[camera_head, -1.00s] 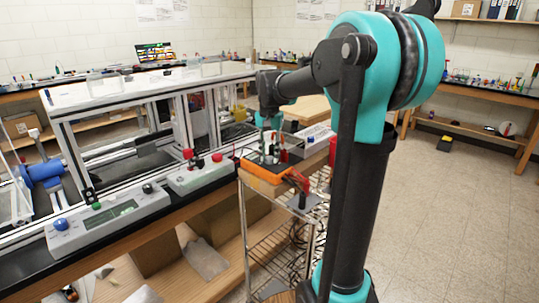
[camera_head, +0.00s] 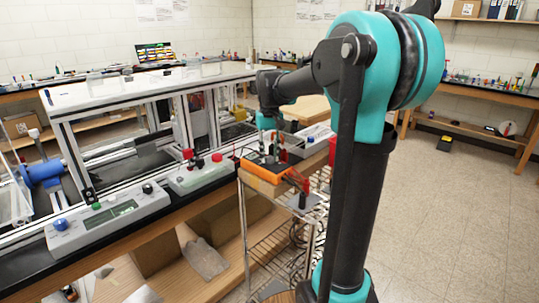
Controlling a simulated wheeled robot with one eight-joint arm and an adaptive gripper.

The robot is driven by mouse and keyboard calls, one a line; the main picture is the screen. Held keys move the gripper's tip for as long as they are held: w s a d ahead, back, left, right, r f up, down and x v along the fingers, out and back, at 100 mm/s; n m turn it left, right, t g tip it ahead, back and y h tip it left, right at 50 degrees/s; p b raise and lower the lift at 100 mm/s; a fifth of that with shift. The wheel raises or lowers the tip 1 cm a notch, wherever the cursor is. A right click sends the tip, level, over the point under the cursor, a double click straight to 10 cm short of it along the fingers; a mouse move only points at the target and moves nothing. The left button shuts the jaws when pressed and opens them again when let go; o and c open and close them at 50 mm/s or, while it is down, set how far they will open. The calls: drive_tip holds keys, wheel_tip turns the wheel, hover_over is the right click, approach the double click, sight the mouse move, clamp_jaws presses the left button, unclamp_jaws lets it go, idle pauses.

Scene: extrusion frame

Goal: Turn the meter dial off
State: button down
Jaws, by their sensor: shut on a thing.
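The orange meter (camera_head: 263,172) lies on top of a wire cart beside the bench, with its dark face up. My gripper (camera_head: 268,155) points down over the meter and is shut on its dial. The dial is hidden between the fingers, so its setting cannot be read. Red and dark leads or plugs stand at the meter's right end.
A grey control box (camera_head: 108,220) and a smaller pale box with red knobs (camera_head: 199,176) stand on the bench edge left of the meter. The extrusion frame (camera_head: 150,92) rises behind them. A light-coloured device (camera_head: 314,136) lies behind the meter. Open floor lies to the right.

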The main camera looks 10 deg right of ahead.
sight(270, 158)
drive_tip(key=n, duration=0.5)
drive_tip(key=shift+n, duration=0.4)
idle(0.4)
drive_tip(key=c, duration=1.2)
unclamp_jaws()
drive_tip(key=shift+r, duration=0.1)
wheel_tip(270, 158, up, 12)
drive_tip(key=shift+f, duration=0.1)
drive_tip(key=shift+s, duration=0.1)
